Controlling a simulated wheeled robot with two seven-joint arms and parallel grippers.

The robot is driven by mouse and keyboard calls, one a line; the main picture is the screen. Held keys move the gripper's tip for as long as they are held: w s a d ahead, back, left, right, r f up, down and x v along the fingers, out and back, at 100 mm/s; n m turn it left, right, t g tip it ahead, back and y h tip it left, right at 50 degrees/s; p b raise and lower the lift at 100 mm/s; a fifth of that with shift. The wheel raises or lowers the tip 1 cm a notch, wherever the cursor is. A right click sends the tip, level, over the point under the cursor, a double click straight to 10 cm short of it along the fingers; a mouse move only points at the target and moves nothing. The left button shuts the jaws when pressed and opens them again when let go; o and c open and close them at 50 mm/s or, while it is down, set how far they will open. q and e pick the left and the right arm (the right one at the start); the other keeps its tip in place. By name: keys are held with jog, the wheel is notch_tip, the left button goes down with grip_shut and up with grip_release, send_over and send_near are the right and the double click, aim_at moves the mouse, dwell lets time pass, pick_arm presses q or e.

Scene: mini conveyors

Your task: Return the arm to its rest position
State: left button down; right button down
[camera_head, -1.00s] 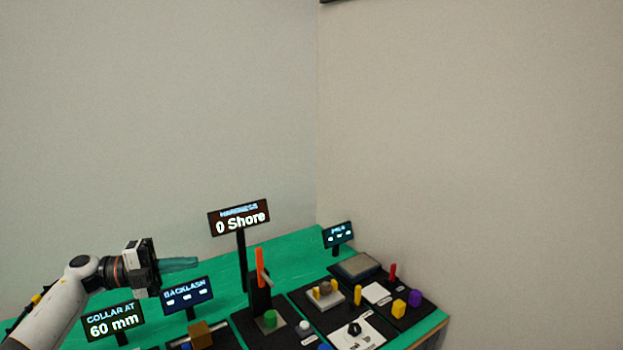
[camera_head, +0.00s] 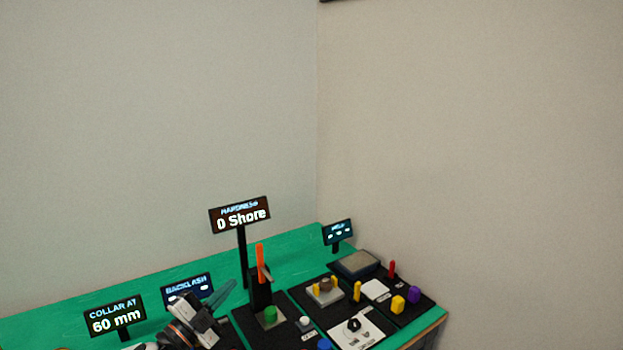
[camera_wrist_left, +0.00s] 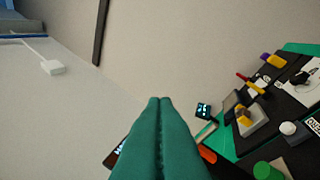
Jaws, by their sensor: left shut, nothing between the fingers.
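My left gripper (camera_head: 226,296) is low at the bottom of the head view, in front of the BACKLASH sign (camera_head: 188,291) and partly covering it. Its teal fingers point up and to the right. In the left wrist view its two fingers (camera_wrist_left: 160,102) lie side by side, shut, with nothing between them. The fingers appear clear of the table's objects. My right gripper is not in view.
The green table (camera_head: 290,254) holds black mats with several small items. The orange-levered hardness stand (camera_head: 260,284) and its "0 Shore" sign (camera_head: 241,216) rise right of the gripper. The "COLLAR AT 60 mm" sign (camera_head: 116,317) stands left. Walls close off the back.

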pick_arm(q)
jog(key=s+a+f+n+g+y, duration=0.1)
jog(key=s+f+n+y, duration=0.3)
jog(key=s+f+n, duration=0.1)
jog(key=s+a+f+n+g+y, duration=0.1)
jog(key=s+f+n+g+y, duration=0.1)
jog(key=s+f+n+y, duration=0.2)
jog(key=s+f+n+g+y, duration=0.2)
jog(key=s+f+n+y, duration=0.2)
jog(key=s+f, duration=0.3)
jog(key=shift+s+a+n, duration=0.4)
jog(key=shift+s+n, duration=0.4)
jog(key=shift+s, duration=0.05)
jog(key=s+f+n+g, duration=0.3)
jog(key=s+g, duration=0.6)
jog(key=s, duration=1.3)
notch_tip(320, 180, down, 33)
jog(key=s+g+b, duration=0.1)
jog(key=b, duration=0.4)
jog(key=s+a+f+b, duration=0.1)
jog(key=s+f+b, duration=0.1)
jog(key=s+f, duration=0.6)
jog(key=s+a+f+m+g+b, duration=0.1)
jog(key=s+f, duration=0.7)
jog(key=f, duration=0.2)
jog(key=shift+a+f+b, duration=0.25)
jog(key=shift+f+b, duration=0.1)
jog(key=shift+b, duration=0.05)
